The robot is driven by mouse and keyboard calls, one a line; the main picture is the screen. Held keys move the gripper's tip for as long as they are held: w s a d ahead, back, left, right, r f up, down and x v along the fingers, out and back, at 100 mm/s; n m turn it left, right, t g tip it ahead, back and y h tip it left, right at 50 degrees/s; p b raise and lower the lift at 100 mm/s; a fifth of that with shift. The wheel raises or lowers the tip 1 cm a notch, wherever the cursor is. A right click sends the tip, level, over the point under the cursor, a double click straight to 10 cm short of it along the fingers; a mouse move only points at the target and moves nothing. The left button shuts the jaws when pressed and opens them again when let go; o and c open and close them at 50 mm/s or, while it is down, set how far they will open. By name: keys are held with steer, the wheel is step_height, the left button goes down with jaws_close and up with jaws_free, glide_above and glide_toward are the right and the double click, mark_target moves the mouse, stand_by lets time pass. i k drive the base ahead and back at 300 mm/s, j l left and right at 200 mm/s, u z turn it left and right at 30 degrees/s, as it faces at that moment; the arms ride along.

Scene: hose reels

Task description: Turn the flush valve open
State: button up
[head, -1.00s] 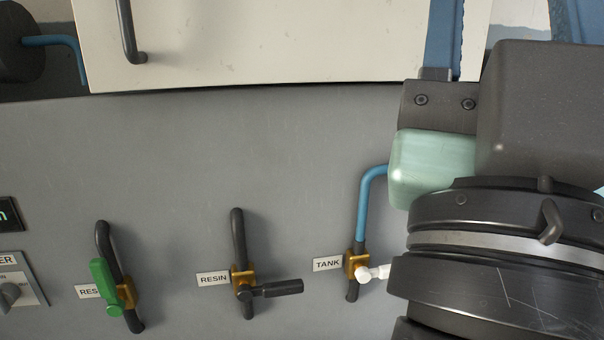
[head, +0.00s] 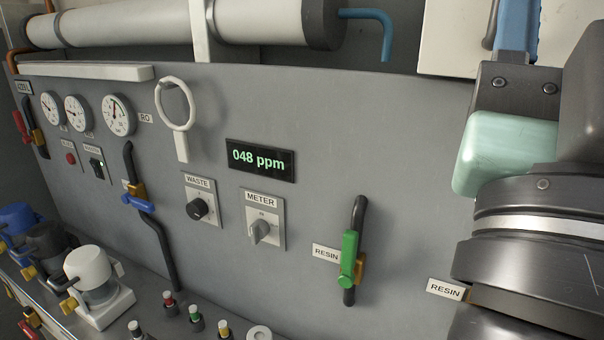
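No label reading "flush" is legible in the head view. A valve with a blue lever (head: 138,202) sits on a black pipe left of centre; its small label is mostly hidden, and the lever lies roughly across the pipe. A valve with a green lever (head: 349,258) stands beside a RESIN label, its lever roughly in line with its black pipe. A red-levered valve (head: 36,137) is at the far left edge. My arm fills the right side and covers the panel there; my gripper's fingers are out of the picture.
The grey panel carries gauges (head: 118,115), a white ring-shaped fitting (head: 175,105), a 048 ppm display (head: 261,160), a WASTE knob (head: 197,209) and a METER switch (head: 260,231). White filter housing (head: 97,275) and several small bottles stand on the ledge below.

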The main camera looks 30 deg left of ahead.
mark_target(126, 198)
steer(key=j+u, duration=0.15)
steer(key=u, duration=0.25)
steer(key=i+j+u, duration=0.1)
steer(key=u, duration=0.3)
steer(key=j+u, duration=0.1)
steer(key=u, duration=0.3)
steer(key=i+u, duration=0.15)
steer(key=u, duration=0.25)
